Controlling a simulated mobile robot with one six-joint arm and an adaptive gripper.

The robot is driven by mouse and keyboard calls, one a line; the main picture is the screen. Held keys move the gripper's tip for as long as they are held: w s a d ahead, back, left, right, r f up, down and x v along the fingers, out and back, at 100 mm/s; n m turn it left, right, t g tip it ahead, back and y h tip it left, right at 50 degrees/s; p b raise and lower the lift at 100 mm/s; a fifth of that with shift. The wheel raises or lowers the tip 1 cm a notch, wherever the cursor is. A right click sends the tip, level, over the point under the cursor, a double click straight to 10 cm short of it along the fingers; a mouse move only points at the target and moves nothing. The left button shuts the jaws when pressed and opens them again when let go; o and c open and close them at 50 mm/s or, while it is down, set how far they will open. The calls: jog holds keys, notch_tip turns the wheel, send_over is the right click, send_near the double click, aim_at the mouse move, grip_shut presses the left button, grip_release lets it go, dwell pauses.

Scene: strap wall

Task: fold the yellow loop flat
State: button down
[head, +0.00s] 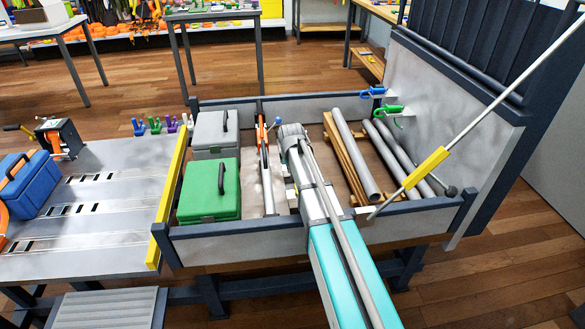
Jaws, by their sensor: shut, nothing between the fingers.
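I cannot make out a yellow loop for certain. A yellow sleeve (427,168) sits around a thin grey rod that slants up to the right, in front of the grey panel. A blue loop-shaped handle (373,92) and a green one (388,110) stick out from the left side of that panel. My arm reaches from the bottom edge up over the framed bed. My gripper cannot be made out; my own arm may hide it.
The framed bed (240,240) holds a green case (209,190), a grey case (211,133) and grey pipes (352,155). A yellow bar (168,205) edges the left bench (105,225). A blue case (30,187) lies on that bench.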

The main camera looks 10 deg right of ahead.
jog(key=shift+s+a+r+p, duration=0.25)
jog(key=shift+a+r+p, duration=0.05)
jog(key=shift+r+p, duration=0.5)
jog(key=shift+s+a+r+p, duration=0.3)
jog(key=shift+r+p, duration=0.35)
jog(key=shift+r, duration=0.25)
jog(key=shift+s+a+r+p, duration=0.2)
jog(key=shift+a+r+p, duration=0.1)
jog(key=shift+r+p, duration=0.5)
jog(key=shift+r, duration=0.1)
